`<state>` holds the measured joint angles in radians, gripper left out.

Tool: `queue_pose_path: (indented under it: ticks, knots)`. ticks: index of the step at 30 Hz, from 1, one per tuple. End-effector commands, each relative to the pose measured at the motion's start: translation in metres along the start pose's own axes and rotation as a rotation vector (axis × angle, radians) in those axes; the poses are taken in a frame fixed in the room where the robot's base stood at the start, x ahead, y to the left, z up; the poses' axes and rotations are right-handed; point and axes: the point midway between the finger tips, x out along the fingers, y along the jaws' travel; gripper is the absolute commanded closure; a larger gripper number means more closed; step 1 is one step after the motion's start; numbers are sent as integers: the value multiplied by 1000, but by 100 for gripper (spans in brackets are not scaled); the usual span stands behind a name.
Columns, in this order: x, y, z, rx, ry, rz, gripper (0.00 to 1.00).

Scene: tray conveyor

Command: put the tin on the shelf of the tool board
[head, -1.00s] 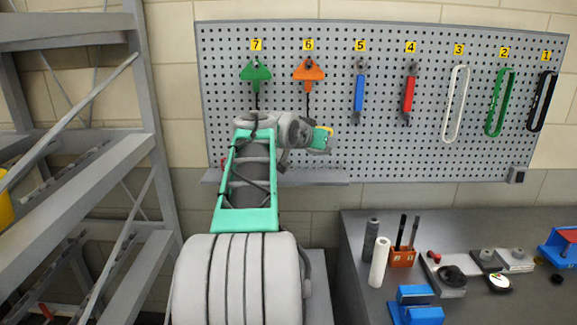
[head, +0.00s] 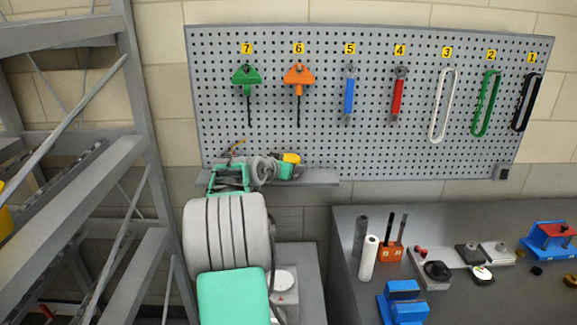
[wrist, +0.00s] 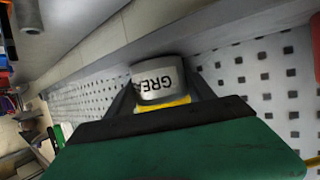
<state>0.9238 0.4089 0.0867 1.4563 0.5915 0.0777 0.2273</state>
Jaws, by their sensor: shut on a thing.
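My gripper (wrist: 162,96) is shut on the tin (wrist: 154,78), a pale grey cylinder with dark letters reading "GREA" and a yellow band. The two dark fingers are on either side of it in the wrist view. In the head view my gripper (head: 288,169) is low in front of the tool board (head: 340,110), just over the grey shelf (head: 322,179) along its lower left edge.
A grey rack (head: 140,100) stands at the left. A dark bench (head: 450,300) at the lower right holds a white roll (head: 368,258) and several fixtures. The shelf's right end looks clear.

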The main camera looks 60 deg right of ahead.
Motion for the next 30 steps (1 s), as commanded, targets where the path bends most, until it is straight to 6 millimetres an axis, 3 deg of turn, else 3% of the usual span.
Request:
queue_pose_path:
  ticks: [2, 3, 5, 14, 17, 30]
  knots:
    - [1, 0, 2, 1, 2, -1, 94]
    - [1, 0, 2, 0, 0, 0, 35]
    - [1, 0, 2, 0, 0, 0, 30]
    - [0, 0, -1, 0, 0, 0, 29]
    - [-9, -1, 0, 0, 2, -2, 29]
    - [-109, -1, 1, 0, 2, -3, 29]
